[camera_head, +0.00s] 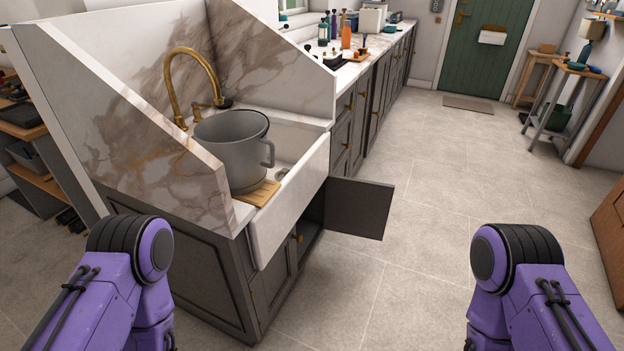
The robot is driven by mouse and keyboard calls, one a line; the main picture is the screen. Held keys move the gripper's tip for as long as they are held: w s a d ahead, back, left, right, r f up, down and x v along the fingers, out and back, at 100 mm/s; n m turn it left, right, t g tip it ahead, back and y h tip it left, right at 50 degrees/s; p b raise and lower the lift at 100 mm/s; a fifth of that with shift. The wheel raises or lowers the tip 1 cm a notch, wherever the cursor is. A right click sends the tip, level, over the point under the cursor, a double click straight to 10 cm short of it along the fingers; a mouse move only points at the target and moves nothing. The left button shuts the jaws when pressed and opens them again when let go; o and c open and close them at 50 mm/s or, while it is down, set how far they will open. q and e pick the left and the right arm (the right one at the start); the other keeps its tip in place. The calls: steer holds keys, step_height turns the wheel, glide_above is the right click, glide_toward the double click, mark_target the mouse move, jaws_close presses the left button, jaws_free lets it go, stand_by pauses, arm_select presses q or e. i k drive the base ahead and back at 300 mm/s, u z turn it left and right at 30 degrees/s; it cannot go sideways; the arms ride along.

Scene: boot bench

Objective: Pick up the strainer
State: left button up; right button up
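I cannot clearly make out a strainer. A large grey pot-like vessel (232,150) with a side handle stands upright at the white sink (292,202), by a brass faucet (178,84). I cannot tell whether it has holes, and its inside bottom is hidden. A small dark round item (225,102) shows behind its rim, too small to identify. Only purple links of my two arms show at the lower left and lower right, well apart from the sink. Both grippers are out of view.
A slatted wooden board (258,193) lies at the sink's front edge. A cabinet door (357,208) stands open below the sink, jutting into the floor space. Marble panels (135,135) flank the sink. Bottles crowd the far counter (378,42). The tiled floor (440,170) to the right is clear.

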mark_target(279, 176)
steer(key=z, duration=1.4)
steer(key=i, duration=1.1)
steer(key=u, duration=2.35)
